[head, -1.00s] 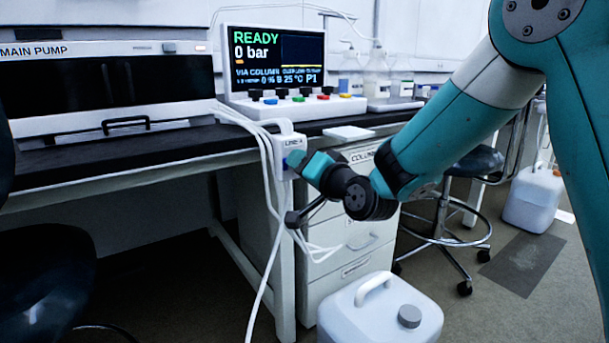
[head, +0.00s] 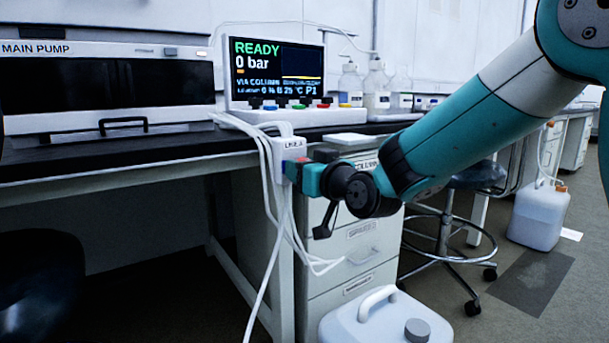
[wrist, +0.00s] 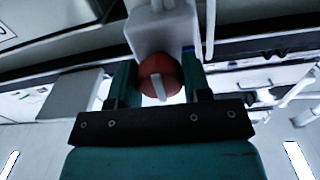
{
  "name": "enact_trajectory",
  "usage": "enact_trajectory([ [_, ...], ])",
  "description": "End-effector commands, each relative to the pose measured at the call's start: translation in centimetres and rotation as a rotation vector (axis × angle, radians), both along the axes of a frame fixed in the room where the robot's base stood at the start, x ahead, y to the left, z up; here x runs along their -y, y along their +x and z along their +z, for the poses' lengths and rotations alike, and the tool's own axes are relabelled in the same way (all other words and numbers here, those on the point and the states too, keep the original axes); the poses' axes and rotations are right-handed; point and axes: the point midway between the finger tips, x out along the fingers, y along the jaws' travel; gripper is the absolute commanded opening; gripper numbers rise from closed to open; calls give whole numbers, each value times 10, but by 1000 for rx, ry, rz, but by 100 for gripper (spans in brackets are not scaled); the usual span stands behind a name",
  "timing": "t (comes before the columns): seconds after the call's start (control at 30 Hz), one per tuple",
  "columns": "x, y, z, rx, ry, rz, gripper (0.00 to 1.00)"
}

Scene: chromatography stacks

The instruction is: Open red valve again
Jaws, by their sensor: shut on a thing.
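The red valve (wrist: 160,76) is a round red knob with a pale bar across it, on the end of a white box in the wrist view. My gripper (wrist: 158,84) has one finger on each side of the knob and is shut on it. In the head view my gripper (head: 290,171) reaches left to the labelled white valve box (head: 290,150) at the bench's front edge. The red knob is mostly hidden there by my fingers. A bit of blue shows on the box beside the fingers.
White tubes (head: 268,200) hang from the valve box close to my gripper. A drawer cabinet (head: 355,235) stands behind my wrist, and a white canister (head: 370,318) is on the floor below. The display (head: 275,68) reads READY and 0 bar.

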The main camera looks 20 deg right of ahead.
Motion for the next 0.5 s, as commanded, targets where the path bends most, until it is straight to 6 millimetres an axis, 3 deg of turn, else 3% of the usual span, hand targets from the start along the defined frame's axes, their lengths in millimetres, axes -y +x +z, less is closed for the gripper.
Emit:
enact_trajectory([
  [0.5, 0, 0, -1, 12, -39, 1, 21],
])
